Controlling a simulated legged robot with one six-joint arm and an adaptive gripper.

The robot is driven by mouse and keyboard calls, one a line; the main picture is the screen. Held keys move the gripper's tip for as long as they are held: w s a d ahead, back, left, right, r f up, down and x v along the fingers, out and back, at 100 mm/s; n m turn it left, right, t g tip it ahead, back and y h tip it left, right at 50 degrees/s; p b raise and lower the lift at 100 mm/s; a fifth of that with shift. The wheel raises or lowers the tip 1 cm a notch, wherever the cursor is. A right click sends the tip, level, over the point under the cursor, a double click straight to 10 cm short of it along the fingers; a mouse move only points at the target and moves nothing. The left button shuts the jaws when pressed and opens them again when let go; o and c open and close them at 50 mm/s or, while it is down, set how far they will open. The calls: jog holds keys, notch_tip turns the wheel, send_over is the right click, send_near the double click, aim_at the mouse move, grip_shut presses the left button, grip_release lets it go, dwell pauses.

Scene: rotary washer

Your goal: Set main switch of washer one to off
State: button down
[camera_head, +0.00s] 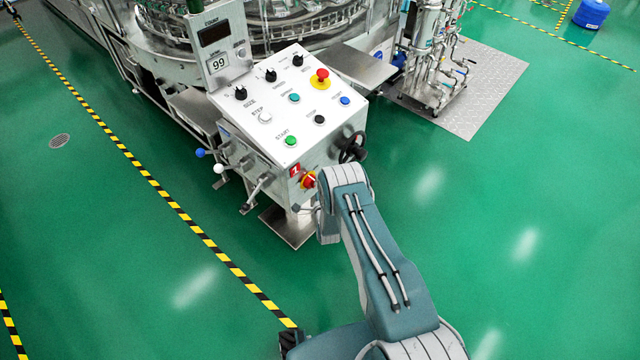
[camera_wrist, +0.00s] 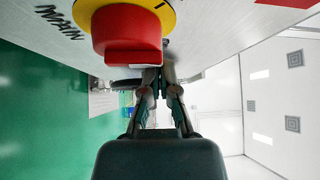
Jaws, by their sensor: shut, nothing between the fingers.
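The main switch (camera_head: 309,180) is a red rotary knob on a yellow disc, low on the front side of the washer's control box (camera_head: 322,150). In the wrist view the red knob (camera_wrist: 126,38) fills the upper middle, beside the word MAIN on the metal panel. A mark shows on the yellow disc at the knob's right. My gripper (camera_wrist: 152,74) is shut and empty, with its tips at the knob's lower right edge. I cannot tell whether they touch it. In the head view my arm hides the gripper.
The sloping panel carries a red emergency button (camera_head: 322,74), black dials and several coloured buttons. A black handwheel (camera_head: 352,149) sticks out right of the switch. Levers with blue and white balls (camera_head: 219,168) stick out at left. Green floor (camera_head: 480,220) is clear at right.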

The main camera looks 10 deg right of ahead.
jog(key=shift+a, duration=0.1)
jog(key=shift+s+a, duration=0.35)
jog(key=shift+a, duration=0.05)
jog(key=shift+s+a+f, duration=0.2)
jog(key=shift+s+a, duration=0.1)
jog(key=shift+a, duration=0.05)
dwell(0.8)
